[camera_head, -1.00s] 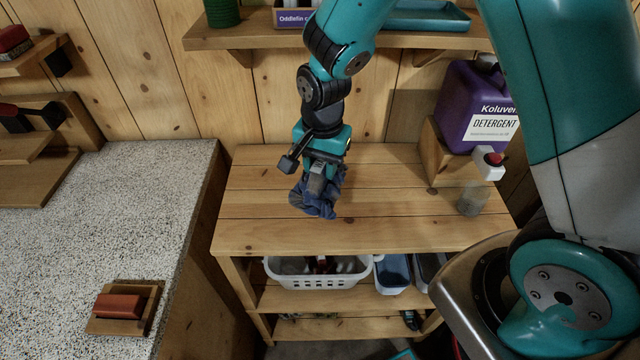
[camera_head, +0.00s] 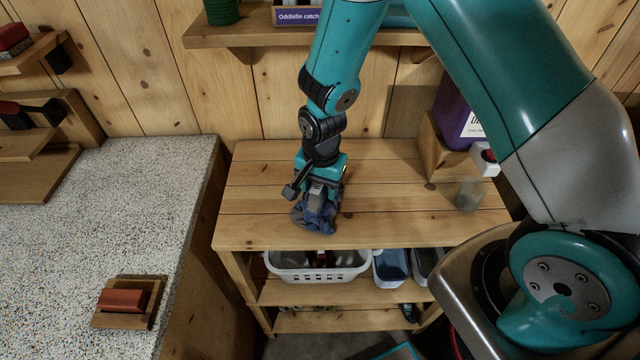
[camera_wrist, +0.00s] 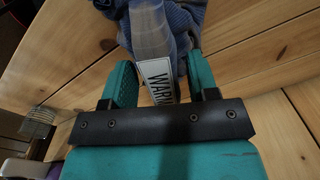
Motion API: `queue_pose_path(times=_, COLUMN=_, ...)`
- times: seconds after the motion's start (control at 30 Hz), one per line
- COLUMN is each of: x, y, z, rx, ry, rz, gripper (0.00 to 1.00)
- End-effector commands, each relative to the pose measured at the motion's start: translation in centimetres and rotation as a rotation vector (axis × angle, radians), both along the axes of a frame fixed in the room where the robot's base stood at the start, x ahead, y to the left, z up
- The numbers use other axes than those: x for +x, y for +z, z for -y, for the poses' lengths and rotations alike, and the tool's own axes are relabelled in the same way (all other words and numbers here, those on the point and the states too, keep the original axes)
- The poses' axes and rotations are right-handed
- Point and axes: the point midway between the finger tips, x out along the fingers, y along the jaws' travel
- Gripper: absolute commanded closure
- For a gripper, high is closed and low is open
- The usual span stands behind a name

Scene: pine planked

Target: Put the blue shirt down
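In the wrist view, the shirt (camera_wrist: 185,18) shows beyond the teal fingers of my gripper (camera_wrist: 160,75). A grey part and a white label partly hide the cloth between the fingers.
A white basket (camera_head: 318,272) and a blue bin (camera_head: 391,268) sit on the shelf below. The table's left side is clear. A wall shelf (camera_head: 240,38) hangs above.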

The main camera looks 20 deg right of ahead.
Motion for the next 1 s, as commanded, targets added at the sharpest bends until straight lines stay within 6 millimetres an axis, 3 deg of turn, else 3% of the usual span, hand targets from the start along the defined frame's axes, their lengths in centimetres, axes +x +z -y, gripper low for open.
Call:
queue_pose_path(times=0.43, x=0.1, y=0.9, z=0.0, rx=0.001, ry=0.0, rz=0.002, gripper=0.39)
queue_pose_path(times=1.0, x=-0.1, y=11.2, z=0.2, rx=0.001, ry=0.0, rz=0.004, gripper=0.39)
